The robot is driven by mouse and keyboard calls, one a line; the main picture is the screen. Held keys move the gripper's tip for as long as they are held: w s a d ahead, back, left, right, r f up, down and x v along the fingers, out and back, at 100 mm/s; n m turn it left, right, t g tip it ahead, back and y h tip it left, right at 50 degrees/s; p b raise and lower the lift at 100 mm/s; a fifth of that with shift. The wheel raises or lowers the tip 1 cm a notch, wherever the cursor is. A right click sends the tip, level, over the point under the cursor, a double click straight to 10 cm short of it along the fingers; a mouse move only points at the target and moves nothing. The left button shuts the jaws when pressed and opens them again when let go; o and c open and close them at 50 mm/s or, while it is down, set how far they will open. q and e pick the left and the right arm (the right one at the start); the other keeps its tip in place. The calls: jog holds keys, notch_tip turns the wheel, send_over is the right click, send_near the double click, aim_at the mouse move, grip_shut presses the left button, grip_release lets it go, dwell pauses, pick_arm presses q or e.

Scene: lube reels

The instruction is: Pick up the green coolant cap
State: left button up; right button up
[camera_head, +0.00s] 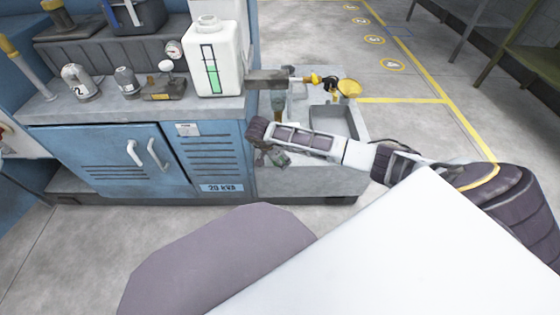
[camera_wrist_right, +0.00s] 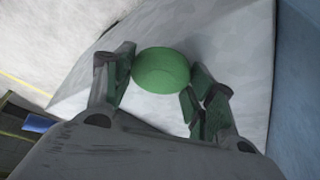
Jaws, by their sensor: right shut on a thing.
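The green coolant cap (camera_wrist_right: 161,70) is a round, smooth green disc in the right wrist view. It sits between the two fingers of my right gripper (camera_wrist_right: 162,84), which is shut on it. The pads touching its sides look green too. In the head view my right gripper (camera_head: 268,148) is beside the right end of the blue cabinet, in front of the grey sink unit. I cannot make out the cap there. My left gripper is not in view.
The blue cabinet (camera_head: 105,160) carries a white jug (camera_head: 216,60) with a green level strip and small grey cans (camera_head: 80,82). The grey sink unit (camera_head: 355,122) with a yellow-topped fitting (camera_head: 348,88) stands at its right. Open floor lies beyond.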

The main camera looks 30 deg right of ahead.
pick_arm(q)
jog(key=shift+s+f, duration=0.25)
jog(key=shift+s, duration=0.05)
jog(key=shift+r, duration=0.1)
pick_arm(e)
jog(key=shift+r, duration=0.2)
jog(key=shift+r+p, duration=1.05)
jog(key=shift+r, duration=0.6)
pick_arm(q)
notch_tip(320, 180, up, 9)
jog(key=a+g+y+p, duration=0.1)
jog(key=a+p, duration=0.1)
jog(key=p, duration=0.1)
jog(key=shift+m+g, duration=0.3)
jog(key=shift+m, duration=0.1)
pick_arm(e)
jog(key=s+a, duration=0.2)
jog(key=a, duration=1.6)
jog(key=shift+s, duration=0.25)
jog(key=shift+f, duration=0.1)
